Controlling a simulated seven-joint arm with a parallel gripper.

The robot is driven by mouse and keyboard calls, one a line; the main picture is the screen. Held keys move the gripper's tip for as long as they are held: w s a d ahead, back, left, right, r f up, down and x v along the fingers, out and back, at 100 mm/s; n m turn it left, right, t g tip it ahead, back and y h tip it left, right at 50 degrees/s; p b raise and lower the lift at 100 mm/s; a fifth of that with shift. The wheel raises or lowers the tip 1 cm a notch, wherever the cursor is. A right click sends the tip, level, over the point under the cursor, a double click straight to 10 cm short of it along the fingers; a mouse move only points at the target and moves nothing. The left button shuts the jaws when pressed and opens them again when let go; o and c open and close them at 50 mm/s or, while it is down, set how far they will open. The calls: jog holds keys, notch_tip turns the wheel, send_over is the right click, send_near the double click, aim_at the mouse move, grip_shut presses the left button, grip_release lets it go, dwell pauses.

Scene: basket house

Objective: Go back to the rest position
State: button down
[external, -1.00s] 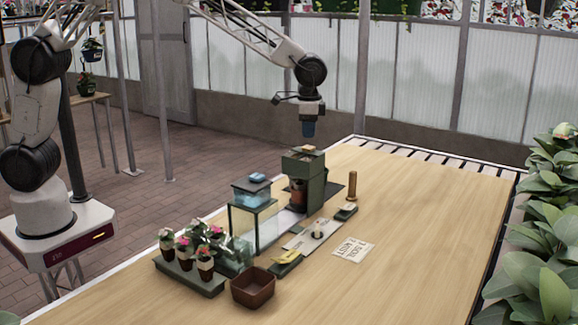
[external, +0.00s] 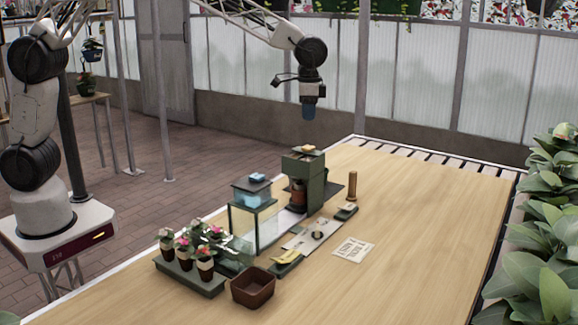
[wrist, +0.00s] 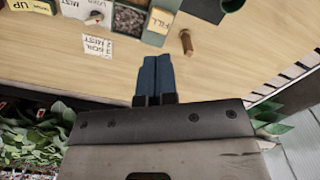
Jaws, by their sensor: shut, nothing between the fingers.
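The gripper is clear of everything on the table.
On the table (external: 420,220) stand a green dispenser (external: 315,180), a glass tank (external: 252,222), a tray of potted flowers (external: 190,270), a brown empty pot (external: 252,287), a wooden peg (external: 352,185) and a printed card (external: 353,249). Leafy plants (external: 550,220) line the right. The table's right half is clear.

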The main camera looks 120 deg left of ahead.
dwell(0.3)
jog(key=s+d+r+m, duration=0.1)
jog(key=s+d+r, duration=0.3)
jog(key=d, duration=0.7)
jog(key=s+d+r+m+t, duration=0.1)
jog(key=s+d+r, duration=0.3)
jog(key=d, duration=0.7)
jog(key=s+d+r+m, duration=0.1)
jog(key=s+d+r, duration=0.35)
jog(key=d, duration=0.65)
jog(key=s+d+f+m, duration=0.1)
jog(key=s+d+f, duration=0.1)
jog(key=s+d, duration=0.9)
jog(key=s+d+f+m+t, duration=0.1)
jog(key=s+d+f+m, duration=0.1)
jog(key=s+d, duration=0.9)
jog(key=s, duration=0.5)
jog(key=shift+s+t, duration=0.2)
jog(key=shift+t, duration=0.1)
